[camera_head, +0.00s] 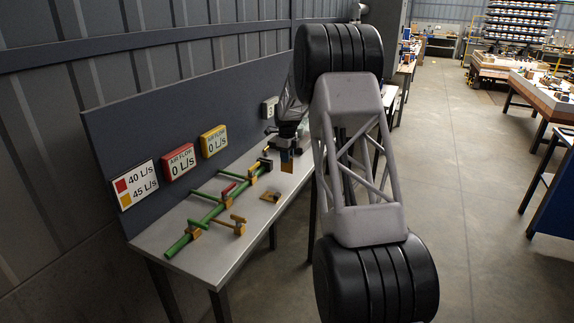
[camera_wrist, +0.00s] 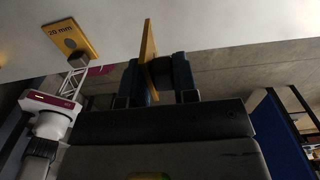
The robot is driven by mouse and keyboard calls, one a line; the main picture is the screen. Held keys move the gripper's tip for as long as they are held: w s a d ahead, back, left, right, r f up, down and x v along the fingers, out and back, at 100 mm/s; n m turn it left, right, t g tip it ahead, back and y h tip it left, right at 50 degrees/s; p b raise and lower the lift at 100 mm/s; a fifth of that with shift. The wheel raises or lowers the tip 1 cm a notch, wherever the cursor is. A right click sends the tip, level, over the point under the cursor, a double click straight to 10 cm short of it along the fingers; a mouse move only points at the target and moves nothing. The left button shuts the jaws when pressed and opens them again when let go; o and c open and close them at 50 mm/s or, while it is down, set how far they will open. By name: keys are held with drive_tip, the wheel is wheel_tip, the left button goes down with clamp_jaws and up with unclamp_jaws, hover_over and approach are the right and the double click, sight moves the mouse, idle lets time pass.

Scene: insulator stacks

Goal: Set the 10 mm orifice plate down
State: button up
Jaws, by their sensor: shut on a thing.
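My gripper (camera_head: 287,153) hangs over the right part of the workbench in the head view. It is shut on a thin orange-yellow plate (camera_head: 287,167), which hangs below the fingers. In the wrist view my gripper (camera_wrist: 158,78) has its two dark fingers on either side of the plate (camera_wrist: 149,48), seen nearly edge-on. Its label is not readable, so I cannot confirm that it is the 10 mm orifice plate. From the head view I cannot tell its exact height above the bench.
An orange plate marked 20 mm (camera_wrist: 72,40) lies on the bench (camera_head: 262,228), left of the gripper in the wrist view. Green pipework (camera_head: 208,218) with orange supports fills the bench's left and middle. Airflow signs (camera_head: 178,162) hang behind. Bare bench shows around the pipework.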

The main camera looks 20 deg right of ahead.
drive_tip(key=shift+f, duration=1.75)
drive_tip(key=shift+f, duration=0.15)
drive_tip(key=o, duration=1)
wheel_tip(320, 180, up, 12)
drive_tip(key=shift+r, duration=0.2)
